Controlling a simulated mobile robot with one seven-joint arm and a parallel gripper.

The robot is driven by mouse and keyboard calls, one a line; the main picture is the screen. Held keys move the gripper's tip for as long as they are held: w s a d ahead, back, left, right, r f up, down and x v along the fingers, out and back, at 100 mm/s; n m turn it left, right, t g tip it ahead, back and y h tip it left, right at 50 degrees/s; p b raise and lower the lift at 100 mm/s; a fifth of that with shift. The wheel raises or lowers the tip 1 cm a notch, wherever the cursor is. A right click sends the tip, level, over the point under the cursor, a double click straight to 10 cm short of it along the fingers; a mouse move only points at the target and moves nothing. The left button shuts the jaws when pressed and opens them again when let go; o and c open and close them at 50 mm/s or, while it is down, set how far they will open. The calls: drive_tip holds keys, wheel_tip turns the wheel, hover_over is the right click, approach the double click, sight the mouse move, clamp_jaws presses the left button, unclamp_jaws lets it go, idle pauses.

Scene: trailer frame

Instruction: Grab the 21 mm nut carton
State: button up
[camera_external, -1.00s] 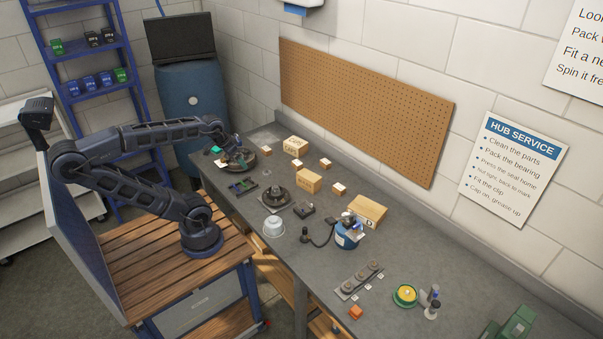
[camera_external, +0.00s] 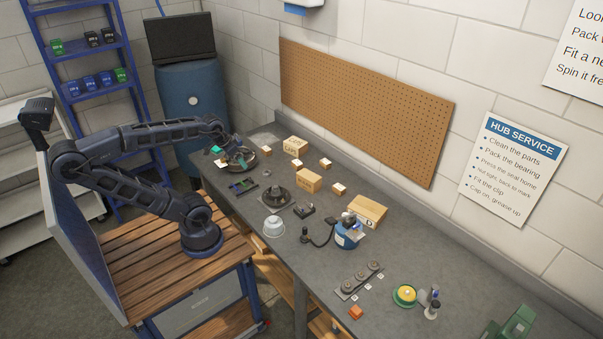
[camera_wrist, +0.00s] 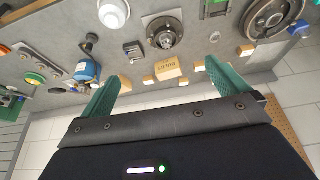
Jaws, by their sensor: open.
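Several light brown cartons stand on the grey bench. Larger ones are a back carton (camera_external: 295,145), a middle carton (camera_external: 308,180) and a right carton (camera_external: 368,210). Small ones include a carton (camera_external: 266,151), another (camera_external: 325,163) and one (camera_external: 339,188). Their print is too small to read, so I cannot tell which is the 21 mm nut carton. My gripper (camera_external: 222,151) is above the bench's far left end, near a round dark part. In the wrist view, my gripper (camera_wrist: 164,74) has its green fingers wide apart and empty; a printed carton (camera_wrist: 167,69) shows between them in the distance.
A dark hub (camera_external: 278,199), a white dome-shaped cup (camera_external: 273,226) and a blue pot (camera_external: 348,232) stand along the bench. A tray with round parts (camera_external: 360,280) lies nearer the front. The pegboard wall (camera_external: 360,110) bounds the back. Bare bench lies between the items.

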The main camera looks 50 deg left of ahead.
drive_tip(key=c, duration=0.7)
drive_tip(key=shift+o, duration=0.2)
drive_tip(key=w+r+m+g, duration=0.1)
drive_tip(key=w+r+m, duration=0.1)
drive_tip(key=w, duration=0.6)
drive_tip(key=w+r+m, duration=0.3)
drive_tip(key=w, duration=0.5)
drive_tip(key=m+g+h, duration=0.4)
drive_tip(key=m+h, duration=0.1)
drive_tip(key=m, duration=0.9)
hover_over(326, 161)
drive_tip(key=a, duration=0.4)
wheel_tip(326, 161, down, 30)
drive_tip(key=shift+x, duration=5.2)
